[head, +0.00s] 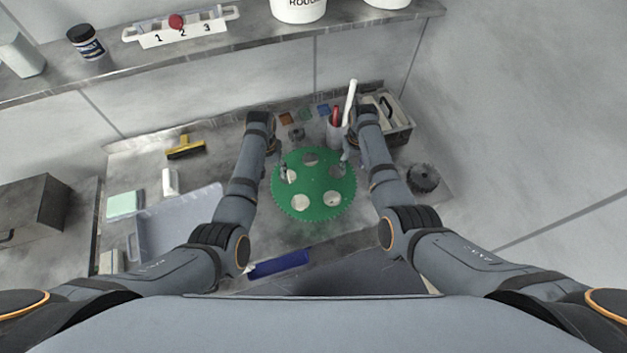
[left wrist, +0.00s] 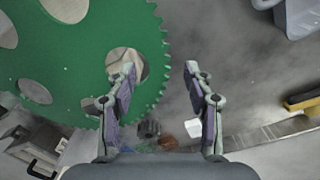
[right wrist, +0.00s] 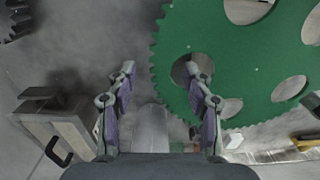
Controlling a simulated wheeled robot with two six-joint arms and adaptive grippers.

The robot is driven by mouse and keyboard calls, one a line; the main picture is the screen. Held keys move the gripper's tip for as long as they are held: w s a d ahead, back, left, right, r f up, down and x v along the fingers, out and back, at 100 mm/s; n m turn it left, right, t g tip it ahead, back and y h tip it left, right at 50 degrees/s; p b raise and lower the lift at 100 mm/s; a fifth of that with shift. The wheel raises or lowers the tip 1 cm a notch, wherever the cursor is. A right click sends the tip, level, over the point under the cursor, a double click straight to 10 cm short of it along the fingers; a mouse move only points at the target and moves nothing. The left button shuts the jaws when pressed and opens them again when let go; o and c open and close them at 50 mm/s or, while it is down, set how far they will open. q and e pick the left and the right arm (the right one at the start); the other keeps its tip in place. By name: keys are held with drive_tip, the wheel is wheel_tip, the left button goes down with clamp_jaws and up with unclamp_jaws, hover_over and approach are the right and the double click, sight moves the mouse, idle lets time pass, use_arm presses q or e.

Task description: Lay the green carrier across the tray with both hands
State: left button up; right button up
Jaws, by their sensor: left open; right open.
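The green carrier (head: 313,183), a toothed disc with several round holes, lies flat on the bench between my arms. The grey-lavender tray (head: 180,226) sits on the bench to its left, partly behind my left arm. My left gripper (head: 278,164) is open at the carrier's left rim. In the left wrist view its fingers (left wrist: 160,70) straddle the toothed edge, one over a hole. My right gripper (head: 346,159) is open at the right rim. In the right wrist view its fingers (right wrist: 160,67) straddle the edge likewise. I cannot tell whether any fingertip enters a hole.
A cup with tools (head: 337,133) and a grey box with a handle (head: 396,128) stand behind the carrier. A dark toothed part (head: 423,178) is at the right. A yellow brush (head: 186,148) and white bottle (head: 170,182) lie left. A blue bar (head: 279,264) is in front.

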use_arm(q)
drive_tip(key=shift+s+f, duration=0.15)
drive_tip(key=shift+f, duration=0.25)
use_arm(e)
drive_tip(key=shift+s+f, duration=0.2)
drive_tip(key=shift+f, duration=0.2)
use_arm(q)
drive_tip(key=shift+f, duration=0.3)
use_arm(e)
drive_tip(key=shift+f, duration=0.3)
use_arm(q)
drive_tip(key=shift+w+f, duration=0.35)
drive_tip(key=shift+f, duration=0.05)
use_arm(e)
drive_tip(key=shift+w+f, duration=0.4)
use_arm(q)
drive_tip(key=shift+s+r, duration=0.15)
drive_tip(key=shift+s, duration=0.05)
drive_tip(key=c, duration=0.4)
use_arm(e)
drive_tip(key=shift+s+r, duration=0.15)
drive_tip(key=shift+s, duration=0.1)
drive_tip(key=c, duration=0.4)
use_arm(q)
clamp_jaws()
use_arm(e)
clamp_jaws()
